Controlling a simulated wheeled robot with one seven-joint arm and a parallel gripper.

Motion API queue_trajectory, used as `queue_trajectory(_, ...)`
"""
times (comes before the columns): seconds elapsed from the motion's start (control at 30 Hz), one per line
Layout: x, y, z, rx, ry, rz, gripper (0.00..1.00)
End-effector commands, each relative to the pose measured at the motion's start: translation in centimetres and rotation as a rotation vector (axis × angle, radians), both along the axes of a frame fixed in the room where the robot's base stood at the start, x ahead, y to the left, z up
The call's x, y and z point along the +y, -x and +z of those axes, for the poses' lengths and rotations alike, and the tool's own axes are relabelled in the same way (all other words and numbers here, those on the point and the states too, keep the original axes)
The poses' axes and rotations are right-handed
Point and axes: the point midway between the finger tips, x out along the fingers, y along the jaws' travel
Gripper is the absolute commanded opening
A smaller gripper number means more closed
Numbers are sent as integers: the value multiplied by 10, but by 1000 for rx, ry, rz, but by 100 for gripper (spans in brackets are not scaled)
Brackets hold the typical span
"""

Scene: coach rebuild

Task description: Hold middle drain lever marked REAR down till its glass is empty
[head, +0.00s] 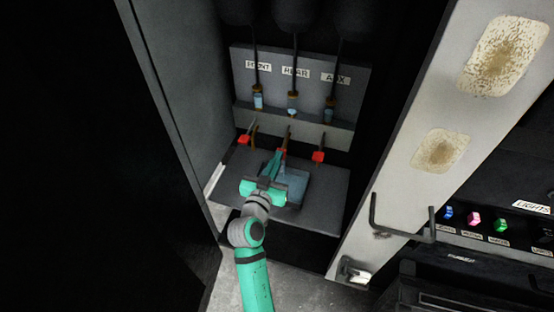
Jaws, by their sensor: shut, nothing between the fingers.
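Three labels on a grey back panel in the head view read FRONT (258,66), REAR (296,72) and AUX (335,79). Under each hangs a small glass. The REAR glass (292,103) shows some blue; its exact level is too small to read. Below are three red-tipped levers: the left lever (243,139), the middle lever (283,151), partly hidden by my fingers, and the right lever (318,156). My teal gripper (279,156) is shut and empty, its tips at the middle lever's red end. I cannot tell whether they touch it.
A shallow tray with bluish liquid (293,184) sits on the cabinet shelf (325,198) below the levers. The cabinet's left wall (180,90) and the pale door (410,150) with its dark handle (402,233) flank the opening. Coloured switches (473,219) are at right.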

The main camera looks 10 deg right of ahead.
Motion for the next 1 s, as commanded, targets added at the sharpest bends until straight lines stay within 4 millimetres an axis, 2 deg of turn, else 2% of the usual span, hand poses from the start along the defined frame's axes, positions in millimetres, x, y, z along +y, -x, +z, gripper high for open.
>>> queue_trajectory(0.37, 0, 0, 1, 2, -1, 0, 0)
queue_trajectory(0.47, 1, 2, 8, 0, -2, 0, 0)
queue_trajectory(0.67, 5, 8, 39, -3, -2, 0, 0)
queue_trajectory(1.0, 32, 67, 32, 3, 1, 1, 0)
